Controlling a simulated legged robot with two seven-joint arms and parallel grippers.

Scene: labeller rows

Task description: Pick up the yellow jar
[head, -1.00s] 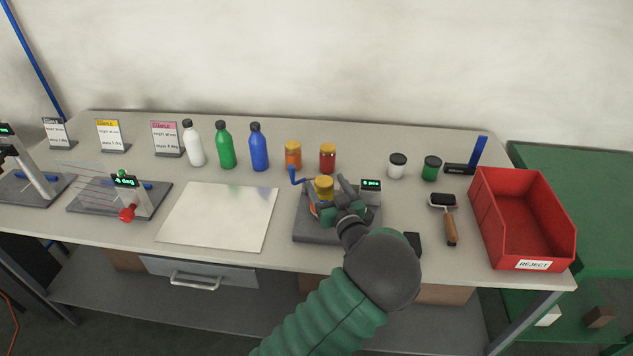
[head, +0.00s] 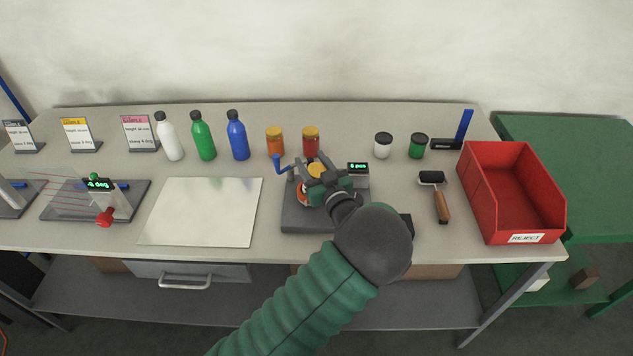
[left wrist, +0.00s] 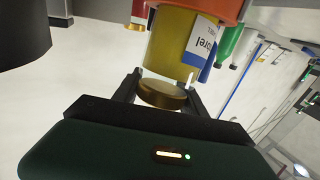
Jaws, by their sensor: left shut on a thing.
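The yellow jar has a gold lid (head: 316,171) and stands at the grey labeller (head: 300,222) in the head view. In the left wrist view, the yellow jar (left wrist: 168,45) carries a white and blue label, and its gold lid faces my palm. My left gripper (head: 312,163) reaches over the jar, with its fingers on both sides of the lid. The left gripper (left wrist: 160,90) is shut on the jar. The arm and fingers hide much of the jar in the head view, so I cannot tell whether it is lifted. My right gripper is not in view.
Two amber and red jars (head: 275,142) stand just behind the labeller. White, green and blue bottles (head: 237,136) stand left of them. A roller (head: 438,197) and a red reject bin (head: 512,190) are on the right. A pale mat (head: 200,212) lies clear on the left.

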